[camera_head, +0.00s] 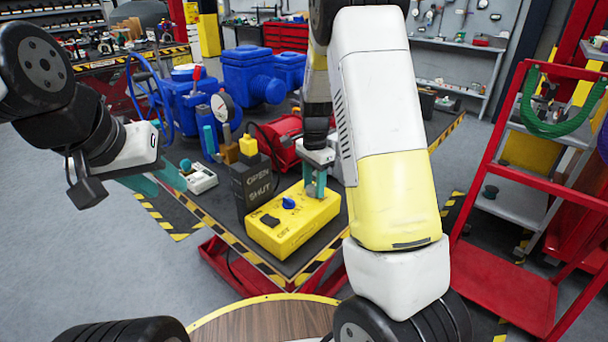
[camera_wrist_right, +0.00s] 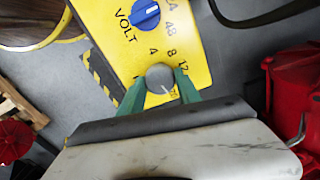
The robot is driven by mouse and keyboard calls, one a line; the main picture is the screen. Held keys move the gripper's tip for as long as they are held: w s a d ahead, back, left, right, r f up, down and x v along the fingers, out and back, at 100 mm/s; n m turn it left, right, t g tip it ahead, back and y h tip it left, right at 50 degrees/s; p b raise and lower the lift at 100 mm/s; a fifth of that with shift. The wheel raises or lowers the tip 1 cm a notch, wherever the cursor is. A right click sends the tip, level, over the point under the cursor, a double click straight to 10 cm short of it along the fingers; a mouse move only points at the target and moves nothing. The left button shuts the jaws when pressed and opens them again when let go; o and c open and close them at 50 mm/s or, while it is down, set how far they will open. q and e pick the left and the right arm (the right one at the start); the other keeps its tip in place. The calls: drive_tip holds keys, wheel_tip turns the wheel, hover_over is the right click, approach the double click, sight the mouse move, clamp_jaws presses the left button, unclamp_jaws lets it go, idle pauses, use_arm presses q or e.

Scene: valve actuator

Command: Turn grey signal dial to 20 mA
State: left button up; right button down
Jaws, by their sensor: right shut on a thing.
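The yellow signal box (camera_head: 272,238) lies on the dark bench top. It carries a blue knob (camera_head: 288,203) and a black switch (camera_head: 270,220). In the right wrist view the grey signal dial (camera_wrist_right: 160,76) sits on the yellow face, below the blue knob marked VOLT (camera_wrist_right: 145,14). Numbers 4, 8 and 12 show around it; lower marks are partly hidden by the fingers. Its white line points down and slightly right. My right gripper (camera_head: 316,188) is shut on the grey dial, its green fingers at either side. My left gripper (camera_head: 158,181) is empty, fingers apart, left of the bench.
A black OPEN/SHUT block (camera_head: 252,185) stands just behind the yellow box. Blue valve bodies (camera_head: 252,75), a gauge (camera_head: 222,107) and a red cylinder (camera_head: 283,140) stand further back. A small white box (camera_head: 199,178) lies near my left gripper. A red cart (camera_head: 500,285) is at the right.

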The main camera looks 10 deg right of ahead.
sight(314, 187)
drive_tip(key=shift+r+m, duration=0.1)
drive_tip(key=shift+m, duration=0.2)
drive_tip(key=c, duration=0.8)
unclamp_jaws()
drive_tip(key=shift+c, duration=0.2)
drive_tip(key=shift+r, duration=3.85)
drive_tip(key=shift+r, duration=0.1)
